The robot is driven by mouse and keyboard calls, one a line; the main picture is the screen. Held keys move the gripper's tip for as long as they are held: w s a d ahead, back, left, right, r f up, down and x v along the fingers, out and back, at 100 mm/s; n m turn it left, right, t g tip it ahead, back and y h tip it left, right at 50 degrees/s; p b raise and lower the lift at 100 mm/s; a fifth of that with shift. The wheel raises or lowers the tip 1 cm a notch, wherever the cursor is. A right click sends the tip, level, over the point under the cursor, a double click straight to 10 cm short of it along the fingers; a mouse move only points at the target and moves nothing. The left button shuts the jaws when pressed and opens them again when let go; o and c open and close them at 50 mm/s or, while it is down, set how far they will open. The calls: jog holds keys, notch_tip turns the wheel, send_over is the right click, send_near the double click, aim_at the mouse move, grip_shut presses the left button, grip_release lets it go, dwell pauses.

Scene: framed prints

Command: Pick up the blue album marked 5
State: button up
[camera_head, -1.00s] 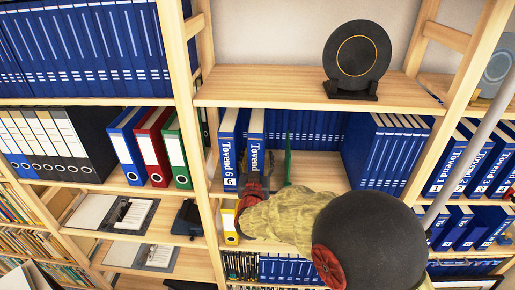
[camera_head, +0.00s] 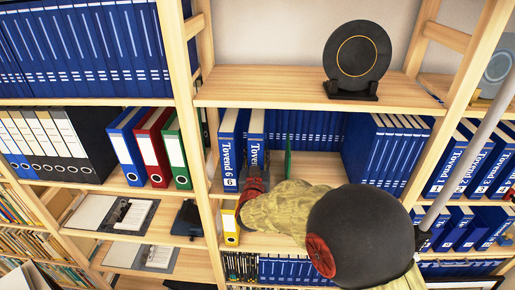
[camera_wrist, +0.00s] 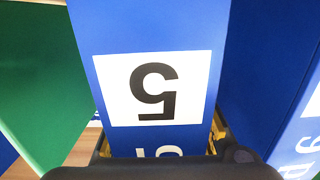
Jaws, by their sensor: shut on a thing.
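The blue album marked 5 (camera_head: 256,123) stands upright on the middle shelf, just right of the blue album marked 6 (camera_head: 229,140). In the wrist view, the album marked 5 (camera_wrist: 150,30) fills the centre, with its white label upside down. My gripper (camera_head: 255,176) is at the lower part of its spine. In the wrist view my gripper (camera_wrist: 160,143) has a finger on each side of the album and is shut on it. The lower spine is hidden behind the gripper.
A thin green upright piece (camera_head: 288,160) stands right of the album, with bare shelf (camera_head: 318,172) beyond it. More blue albums (camera_head: 385,150) stand farther right. A black round plate (camera_head: 357,60) is on the shelf above. A yellow binder (camera_head: 230,222) stands below.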

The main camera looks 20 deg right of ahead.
jog(key=c, duration=0.6)
grip_shut()
jog(key=shift+r, duration=0.15)
